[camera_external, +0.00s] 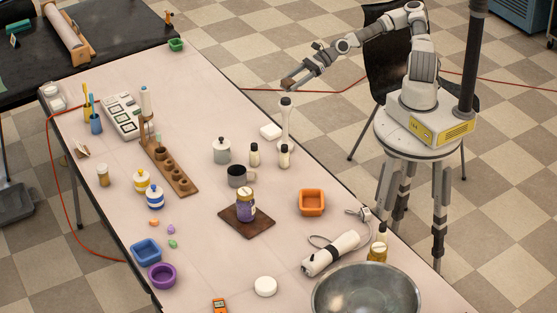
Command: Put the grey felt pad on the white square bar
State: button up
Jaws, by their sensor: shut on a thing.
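The white square bar (271,131) lies flat on the table near its right edge, a pale block with rounded corners. My gripper (287,86) is up in the air beyond that edge, above and a little right of the bar. It is shut on a small flat brownish-grey thing, which seems to be the grey felt pad; its outline is hard to make out at this size. The held thing is well apart from the bar. No other grey pad shows on the table.
A tall white dark-topped thing (285,120) stands just right of the bar, close below my gripper. Small dark-capped bottles (254,154), a lidded grey pot (222,150) and a dark mug (240,175) stand in front. The table (215,95) is clear behind and left of the bar.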

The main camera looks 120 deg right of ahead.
jog(key=b, duration=0.5)
send_over(275, 128)
notch_tip(275, 128, down, 7)
jog(key=shift+d+r, duration=0.1)
notch_tip(275, 128, down, 4)
jog(key=shift+f+b, duration=0.15)
jog(key=shift+b, duration=0.8)
jog(key=o, duration=1.4)
jog(key=shift+c, duration=0.2)
